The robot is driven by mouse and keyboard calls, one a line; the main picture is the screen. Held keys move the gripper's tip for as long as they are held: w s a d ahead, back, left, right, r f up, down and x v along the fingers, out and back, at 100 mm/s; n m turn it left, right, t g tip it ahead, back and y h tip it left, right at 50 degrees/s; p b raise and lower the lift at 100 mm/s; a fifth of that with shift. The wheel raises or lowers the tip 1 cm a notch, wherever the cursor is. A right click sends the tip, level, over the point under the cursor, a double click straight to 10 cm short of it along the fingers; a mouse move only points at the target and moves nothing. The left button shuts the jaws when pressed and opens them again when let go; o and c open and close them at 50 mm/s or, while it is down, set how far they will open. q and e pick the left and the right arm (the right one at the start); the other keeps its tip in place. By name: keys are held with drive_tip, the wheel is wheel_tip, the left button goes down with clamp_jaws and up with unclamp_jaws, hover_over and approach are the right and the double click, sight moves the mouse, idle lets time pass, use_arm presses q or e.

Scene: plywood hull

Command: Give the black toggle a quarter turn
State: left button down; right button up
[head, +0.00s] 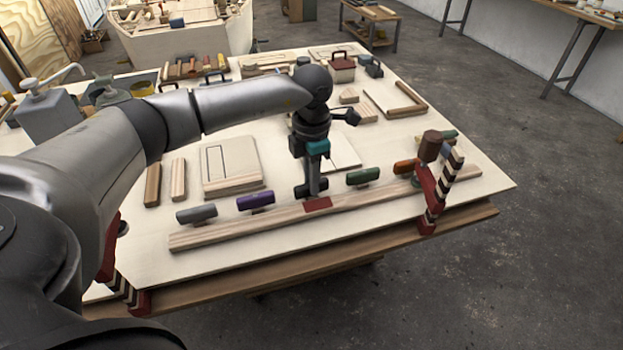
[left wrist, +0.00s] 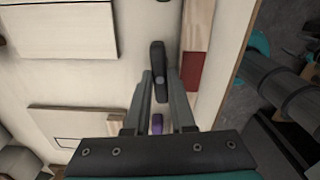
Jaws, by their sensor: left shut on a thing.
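The black toggle (head: 301,191) stands by the wooden strip (head: 225,233), behind a red patch (head: 318,205) on the strip. In the left wrist view the black toggle (left wrist: 157,60) is long and narrow and lies roughly parallel to the strip. My left gripper (head: 312,186) points down onto it from above. In the left wrist view my left gripper (left wrist: 160,84) has one finger on each side of the toggle and is shut on it. The fingers hide part of the toggle in the head view. My right gripper is not in view.
Along the strip are a grey toggle (head: 197,214) and a purple toggle (head: 256,200) to the left, and a green toggle (head: 363,176) and an orange toggle (head: 404,167) to the right. A red clamp (head: 428,205) stands at the right end. Flat wooden boards (head: 232,165) lie behind.

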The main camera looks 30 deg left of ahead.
use_arm(q)
drive_tip(key=shift+w+r+m, duration=0.1)
drive_tip(key=shift+m, duration=0.2)
idle(0.4)
drive_tip(key=c, duration=0.8)
unclamp_jaws()
drive_tip(key=shift+o, duration=0.2)
wheel_tip(320, 180, up, 15)
drive_tip(key=p, duration=0.1)
